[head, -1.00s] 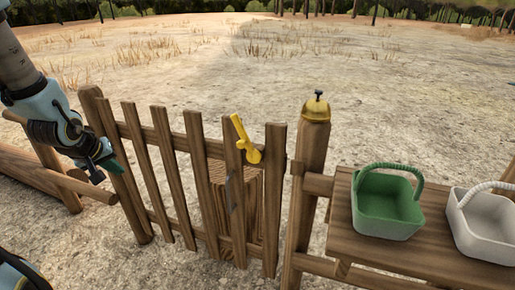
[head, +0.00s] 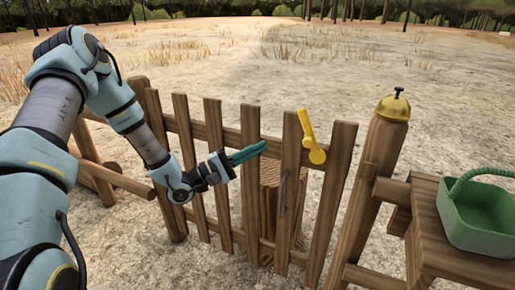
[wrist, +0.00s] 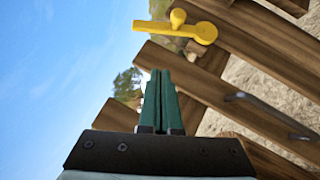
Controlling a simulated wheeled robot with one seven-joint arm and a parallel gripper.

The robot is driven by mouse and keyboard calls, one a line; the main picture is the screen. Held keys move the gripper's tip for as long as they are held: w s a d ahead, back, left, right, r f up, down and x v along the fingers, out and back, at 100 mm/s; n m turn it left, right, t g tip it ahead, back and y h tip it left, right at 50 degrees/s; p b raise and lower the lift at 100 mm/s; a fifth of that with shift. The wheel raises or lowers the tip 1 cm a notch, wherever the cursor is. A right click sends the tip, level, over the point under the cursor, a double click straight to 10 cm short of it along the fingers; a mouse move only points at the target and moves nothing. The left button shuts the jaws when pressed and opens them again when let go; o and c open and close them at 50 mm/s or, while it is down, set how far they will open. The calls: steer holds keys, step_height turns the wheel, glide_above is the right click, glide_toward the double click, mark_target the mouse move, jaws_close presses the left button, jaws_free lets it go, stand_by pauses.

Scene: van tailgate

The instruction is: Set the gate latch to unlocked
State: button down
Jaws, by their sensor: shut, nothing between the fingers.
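The yellow gate latch (head: 312,140) is mounted near the top of the wooden gate (head: 250,130). Its lever points up and slightly left from a round pivot. My gripper (head: 262,145) is shut and empty, its green fingers pointing right toward the latch, with a gap between them in the picture. In the wrist view the latch (wrist: 180,29) lies ahead and a little right of the closed fingertips (wrist: 161,72), apart from them, with a round knob standing out from it.
A grey pull handle (head: 283,193) is on the gate below the latch. A brass bell (head: 394,106) sits on the post to the right. A green basket (head: 480,222) stands on a wooden shelf (head: 430,232). A stump (head: 270,205) is behind the gate.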

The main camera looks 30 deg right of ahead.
steer(key=p, duration=0.2)
glide_toward(296, 133)
steer(key=s+d+r, duration=0.1)
steer(key=d+r, duration=0.2)
steer(key=d, duration=0.1)
steer(key=shift+s+d+r+p, duration=0.1)
steer(key=shift+s+d+r, duration=0.15)
steer(key=shift+s, duration=0.3)
steer(key=shift+s+d+r+p, duration=0.1)
steer(key=shift+s+d+r, duration=0.15)
steer(key=shift+s, duration=0.3)
steer(key=shift+s+d+r+p, duration=0.1)
steer(key=shift+s+d+r, duration=0.15)
steer(key=shift+s, duration=0.3)
steer(key=shift+s+d+r+m+y+p, duration=0.3)
steer(key=shift+s+r+m+y+p, duration=0.1)
steer(key=shift+s+r+m+p, duration=0.2)
steer(key=shift+f, duration=0.1)
